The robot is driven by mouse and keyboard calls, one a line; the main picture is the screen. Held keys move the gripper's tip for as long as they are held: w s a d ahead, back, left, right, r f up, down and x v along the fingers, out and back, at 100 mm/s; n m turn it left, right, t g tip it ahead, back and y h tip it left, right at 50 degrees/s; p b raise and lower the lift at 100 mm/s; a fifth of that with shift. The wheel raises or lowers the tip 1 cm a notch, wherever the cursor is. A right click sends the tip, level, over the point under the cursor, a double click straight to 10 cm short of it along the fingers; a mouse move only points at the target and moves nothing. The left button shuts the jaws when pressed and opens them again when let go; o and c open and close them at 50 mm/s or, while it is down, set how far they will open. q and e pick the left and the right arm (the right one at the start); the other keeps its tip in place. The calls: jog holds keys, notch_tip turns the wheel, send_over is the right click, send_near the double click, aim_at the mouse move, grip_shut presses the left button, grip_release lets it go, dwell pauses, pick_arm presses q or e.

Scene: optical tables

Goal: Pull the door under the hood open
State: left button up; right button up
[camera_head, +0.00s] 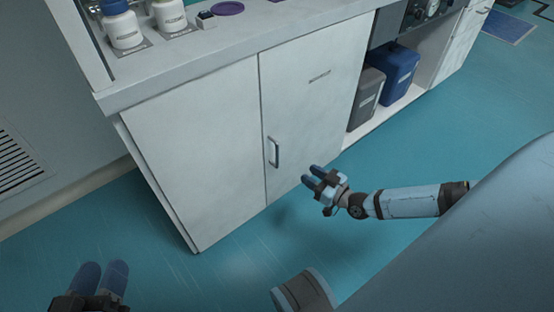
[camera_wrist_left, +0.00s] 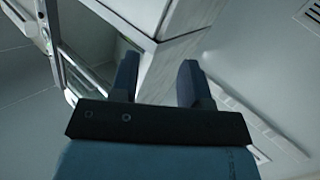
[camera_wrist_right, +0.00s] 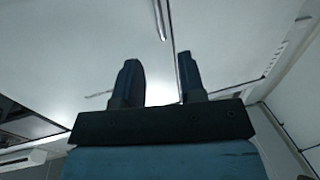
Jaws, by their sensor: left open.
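The pale cabinet door (camera_head: 310,110) under the counter is shut, with a dark seam along its left edge. Its short vertical metal handle (camera_head: 273,152) sits near that seam. My right gripper (camera_head: 312,177) is in front of the door, below and right of the handle, open and empty. In the right wrist view the handle (camera_wrist_right: 160,18) shows at the top, beyond the gap between the two fingers and apart from them. My left gripper (camera_head: 103,268) is low at the left, away from the cabinet, open and empty; its fingers also show in the left wrist view (camera_wrist_left: 158,75).
A plain white panel (camera_head: 200,145) is left of the door. White bottles (camera_head: 122,28) and a purple dish (camera_head: 228,9) stand on the counter (camera_head: 200,45). Grey (camera_head: 367,95) and blue (camera_head: 398,72) containers fill the open bay at right. The teal floor (camera_head: 250,240) in front is clear.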

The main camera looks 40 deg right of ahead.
jog(key=b, duration=0.5)
send_over(277, 165)
jog(key=shift+w+d+f, duration=0.1)
jog(key=shift+w+d, duration=0.1)
pick_arm(q)
jog(key=w+m, duration=0.1)
jog(key=a+m+t, duration=0.1)
jog(key=w+m+t, duration=0.1)
jog(key=shift+w+a+r+m+h, duration=0.2)
jog(key=shift+w+a+m+h, duration=0.1)
jog(key=shift+w+a, duration=0.05)
pick_arm(e)
jog(key=shift+w, duration=0.1)
pick_arm(q)
jog(key=shift+r, duration=0.15)
pick_arm(e)
grip_shut()
